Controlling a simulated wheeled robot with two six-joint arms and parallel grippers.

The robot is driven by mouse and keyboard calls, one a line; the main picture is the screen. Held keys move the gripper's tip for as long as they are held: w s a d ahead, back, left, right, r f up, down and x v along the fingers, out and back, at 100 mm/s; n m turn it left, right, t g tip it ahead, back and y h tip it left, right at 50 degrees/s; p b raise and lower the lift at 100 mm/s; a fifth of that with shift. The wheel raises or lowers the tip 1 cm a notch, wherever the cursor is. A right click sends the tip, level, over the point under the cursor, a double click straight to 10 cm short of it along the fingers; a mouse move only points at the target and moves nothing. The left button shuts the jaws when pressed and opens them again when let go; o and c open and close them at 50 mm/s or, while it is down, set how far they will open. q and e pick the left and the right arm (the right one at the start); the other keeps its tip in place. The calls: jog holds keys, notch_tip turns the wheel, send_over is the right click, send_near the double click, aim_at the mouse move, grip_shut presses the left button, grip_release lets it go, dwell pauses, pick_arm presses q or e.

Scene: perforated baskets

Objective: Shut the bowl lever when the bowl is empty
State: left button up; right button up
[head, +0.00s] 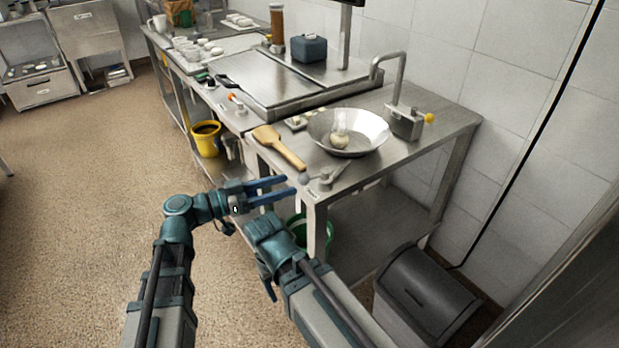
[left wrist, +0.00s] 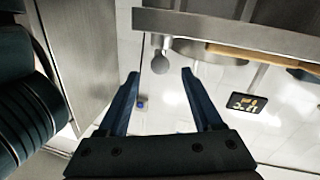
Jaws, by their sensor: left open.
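A wide metal bowl (head: 374,127) sits on the counter in the head view, with a pale round item (head: 340,141) inside it. A small metal lever (head: 325,181) with a grey ball knob (head: 303,178) is at the counter's front corner, below the bowl. My left gripper (head: 288,186) is open and empty just left of the knob, apart from it. In the left wrist view, the grey ball knob (left wrist: 160,63) shows just beyond my open left fingers (left wrist: 160,74). My right gripper (head: 268,284) is low in front of the counter, partly hidden by its own wrist.
A wooden spoon (head: 284,150) lies left of the bowl, its handle near the lever. A tap (head: 404,118) with a yellow knob stands behind the bowl. A dark bin (head: 425,300) stands on the floor at right.

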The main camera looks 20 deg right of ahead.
aim_at(301, 180)
pick_arm(q)
jog(key=d, duration=0.5)
jog(key=w+d, duration=0.1)
jog(key=d, duration=0.1)
jog(key=shift+d, duration=0.25)
grip_shut()
